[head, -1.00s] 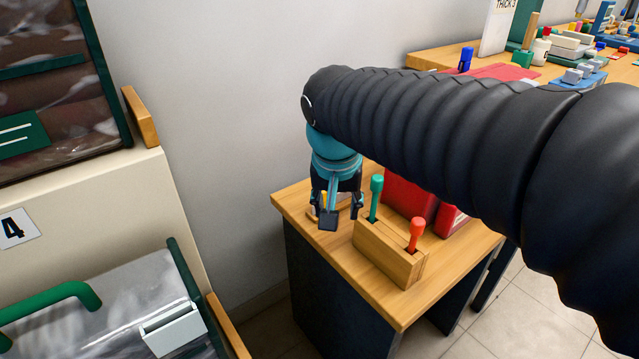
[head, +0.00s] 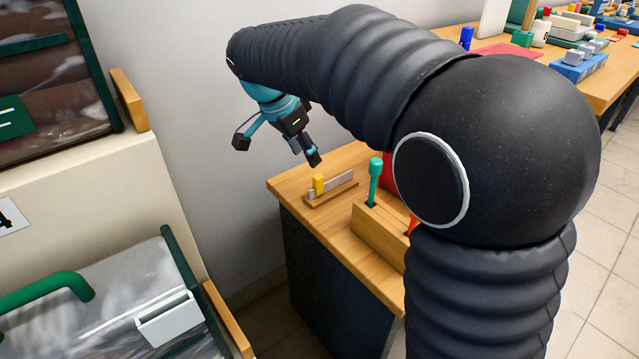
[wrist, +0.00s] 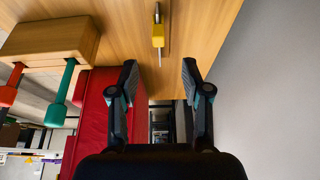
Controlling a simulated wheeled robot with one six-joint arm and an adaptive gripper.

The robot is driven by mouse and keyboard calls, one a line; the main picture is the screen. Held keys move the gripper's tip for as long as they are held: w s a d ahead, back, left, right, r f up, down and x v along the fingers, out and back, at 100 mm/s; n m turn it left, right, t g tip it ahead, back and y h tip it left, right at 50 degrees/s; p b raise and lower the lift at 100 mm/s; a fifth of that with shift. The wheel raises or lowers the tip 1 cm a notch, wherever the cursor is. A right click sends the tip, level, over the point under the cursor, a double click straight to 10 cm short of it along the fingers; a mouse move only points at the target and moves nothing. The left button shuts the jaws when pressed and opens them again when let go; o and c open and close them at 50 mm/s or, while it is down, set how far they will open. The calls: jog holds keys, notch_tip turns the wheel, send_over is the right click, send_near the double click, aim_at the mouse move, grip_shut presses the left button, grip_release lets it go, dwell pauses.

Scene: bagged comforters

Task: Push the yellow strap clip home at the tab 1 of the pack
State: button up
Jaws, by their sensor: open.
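The yellow strap clip (head: 318,184) sits on a grey metal strip on a small wooden stand, on the wooden side table (head: 345,165). In the wrist view the clip (wrist: 158,36) lies ahead, roughly in line with the gap between the fingers. My gripper (head: 277,151) is open and empty, above and left of the clip in the head view, fingers spread and apart from it. A clear bagged pack (head: 110,305) with green edging lies on the cream shelf at lower left, with a white piece (head: 168,320) on it. I cannot tell which part is tab 1.
A wooden block (head: 378,232) holds a green-handled tool (head: 375,180) and a red-handled one (head: 411,224). A red thing (wrist: 92,120) stands beside the block. Another bagged pack (head: 55,95) is on the upper shelf. A plain wall is behind; a farther table holds several objects.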

aim_at(316, 177)
jog(key=x, duration=1)
jog(key=shift+s+a+f, duration=0.1)
jog(key=shift+s+f, duration=0.05)
jog(key=c, duration=0.9)
jog(key=shift+o, duration=0.2)
